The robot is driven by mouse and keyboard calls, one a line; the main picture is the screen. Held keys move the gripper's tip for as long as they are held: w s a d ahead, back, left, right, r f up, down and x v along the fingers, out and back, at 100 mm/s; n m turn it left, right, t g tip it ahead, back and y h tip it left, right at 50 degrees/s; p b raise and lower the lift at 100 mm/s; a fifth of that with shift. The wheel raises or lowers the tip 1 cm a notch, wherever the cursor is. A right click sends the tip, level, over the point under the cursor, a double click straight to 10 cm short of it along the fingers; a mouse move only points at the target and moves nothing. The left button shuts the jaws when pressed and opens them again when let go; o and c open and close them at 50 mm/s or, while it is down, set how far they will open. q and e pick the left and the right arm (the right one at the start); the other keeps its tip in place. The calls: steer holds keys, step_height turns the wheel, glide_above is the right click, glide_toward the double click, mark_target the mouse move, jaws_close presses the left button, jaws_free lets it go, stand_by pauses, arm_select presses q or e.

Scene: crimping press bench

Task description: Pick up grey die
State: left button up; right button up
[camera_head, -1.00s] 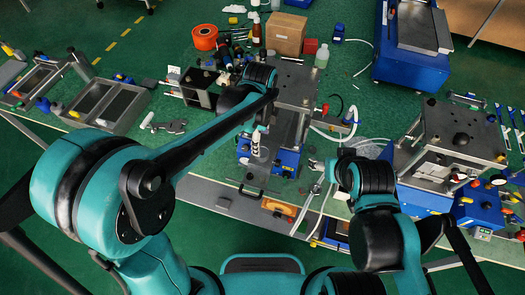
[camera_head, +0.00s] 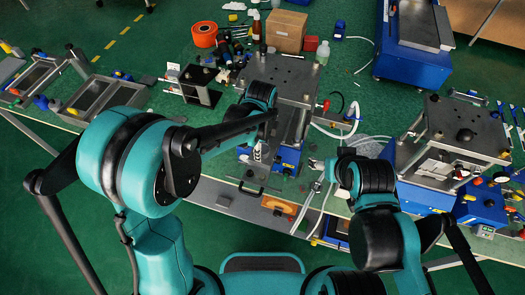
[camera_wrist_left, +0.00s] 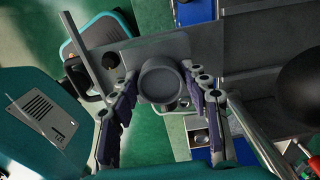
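A round grey die (camera_wrist_left: 162,80) sits on a flat grey plate in the left wrist view, between and just past my left fingertips. My left gripper (camera_wrist_left: 164,88) is open, with one finger on each side of the die and a gap to it. In the head view my left gripper (camera_head: 258,153) points down over the front of the middle press; the die cannot be made out there. My right gripper (camera_head: 317,164) is to the right of that press, small in view, and its opening is unclear.
The middle press (camera_head: 285,85) stands behind my left gripper, with a blue base and hoses to its right. Another press (camera_head: 460,130) stands at the right. A cardboard box (camera_head: 286,31), bottles and an orange reel (camera_head: 204,34) are at the back. Metal frames lie at left.

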arm_select(q)
jaws_close()
